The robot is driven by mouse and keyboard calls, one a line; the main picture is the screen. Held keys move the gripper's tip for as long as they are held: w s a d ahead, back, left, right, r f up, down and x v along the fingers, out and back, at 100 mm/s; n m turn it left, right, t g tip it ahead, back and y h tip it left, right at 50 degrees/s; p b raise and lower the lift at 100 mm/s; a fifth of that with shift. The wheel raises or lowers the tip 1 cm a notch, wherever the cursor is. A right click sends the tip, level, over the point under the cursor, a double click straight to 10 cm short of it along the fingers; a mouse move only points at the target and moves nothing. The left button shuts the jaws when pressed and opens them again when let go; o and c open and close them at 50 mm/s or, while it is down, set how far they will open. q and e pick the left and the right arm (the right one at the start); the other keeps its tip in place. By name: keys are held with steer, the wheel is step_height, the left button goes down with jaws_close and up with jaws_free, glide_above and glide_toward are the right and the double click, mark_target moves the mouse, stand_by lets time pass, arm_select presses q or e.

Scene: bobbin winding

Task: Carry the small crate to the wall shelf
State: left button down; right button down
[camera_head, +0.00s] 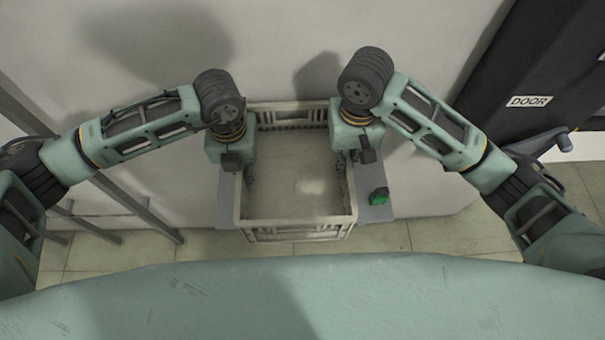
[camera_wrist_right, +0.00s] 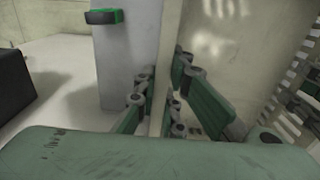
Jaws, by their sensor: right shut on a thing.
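The small crate (camera_head: 295,233) is pale beige with slatted end walls and stands level in the middle of the head view. Its inside looks empty. It is at the grey wall shelf (camera_head: 375,214), whose ends show on both sides; whether it rests on it or is just above, I cannot tell. My right gripper (camera_head: 347,165) is shut on the crate's right side wall; in the right wrist view its fingers (camera_wrist_right: 163,92) lie on both faces of that wall. My left gripper (camera_head: 242,168) is at the crate's left side wall, its fingers mostly hidden by the hand.
A small green and black object (camera_head: 378,196) sits on the shelf's right end, close to the crate. A dark door (camera_head: 520,70) with a sign is at the right. Grey metal bars (camera_head: 120,205) stand at the left. The pale wall (camera_head: 290,30) is behind the crate.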

arm_select(q)
steer(key=c, duration=1.8)
jaws_free()
steer(key=shift+s, duration=0.1)
steer(key=shift+c, duration=0.2)
arm_select(e)
steer(key=c, duration=1.8)
jaws_free()
steer(key=shift+c, duration=0.2)
arm_select(q)
step_height(320, 180, up, 12)
steer(key=shift+f, duration=0.15)
arm_select(e)
steer(key=shift+r, duration=0.25)
step_height(320, 180, up, 12)
steer(key=shift+f, duration=0.2)
